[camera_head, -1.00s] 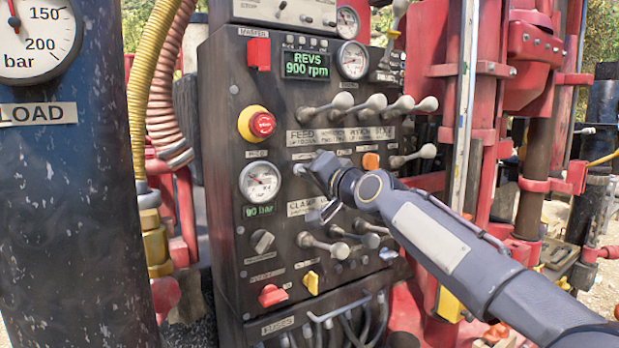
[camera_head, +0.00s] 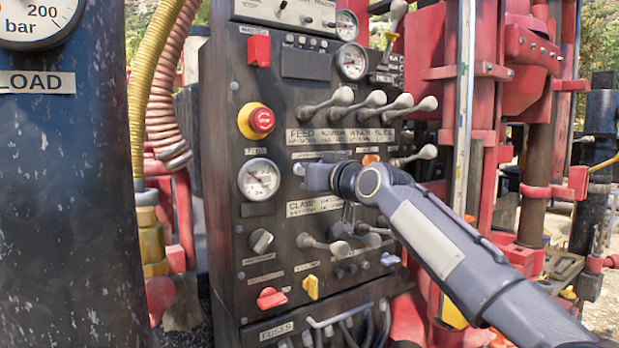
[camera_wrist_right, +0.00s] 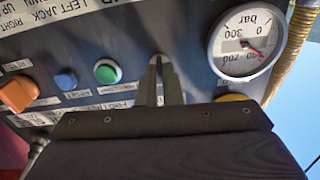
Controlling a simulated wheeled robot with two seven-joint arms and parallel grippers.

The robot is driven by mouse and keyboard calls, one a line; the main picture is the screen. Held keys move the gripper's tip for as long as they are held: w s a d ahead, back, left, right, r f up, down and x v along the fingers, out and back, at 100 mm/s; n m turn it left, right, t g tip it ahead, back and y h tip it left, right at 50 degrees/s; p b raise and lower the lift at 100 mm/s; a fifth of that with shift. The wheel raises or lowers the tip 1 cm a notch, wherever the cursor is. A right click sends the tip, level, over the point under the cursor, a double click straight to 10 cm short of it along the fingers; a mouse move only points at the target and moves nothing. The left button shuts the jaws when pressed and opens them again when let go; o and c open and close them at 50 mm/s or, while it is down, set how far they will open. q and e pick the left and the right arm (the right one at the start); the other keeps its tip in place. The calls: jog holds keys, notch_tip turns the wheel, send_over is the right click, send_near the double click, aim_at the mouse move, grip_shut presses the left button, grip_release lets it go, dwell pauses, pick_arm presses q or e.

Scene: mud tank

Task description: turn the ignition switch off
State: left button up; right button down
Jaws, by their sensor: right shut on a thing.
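My right gripper (camera_head: 312,177) reaches in from the lower right to the black control panel (camera_head: 220,125), just right of the lower round gauge. It is shut on the ignition switch (camera_head: 298,169), a small metallic piece at the panel face, mostly hidden by the fingers. In the right wrist view, which is upside down, my right gripper's fingers (camera_wrist_right: 160,65) meet at the panel between a green button and a bar gauge. The REVS display (camera_head: 307,64) is dark. My left gripper is not in view.
A red emergency stop (camera_head: 262,120) on a yellow collar sits above the lower gauge (camera_head: 259,179). Several levers (camera_head: 342,97) stick out above my gripper, and more (camera_head: 322,244) below it. A green button (camera_wrist_right: 108,71) and an orange knob (camera_wrist_right: 17,94) show in the wrist view.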

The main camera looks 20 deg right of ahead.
jog(key=shift+n, duration=0.6)
jog(key=c, duration=1.6)
grip_release()
jog(key=s+d+b, duration=0.1)
jog(key=s+b, duration=0.1)
jog(key=s, duration=0.5)
jog(key=shift+s+b, duration=0.35)
jog(key=shift+b, duration=0.05)
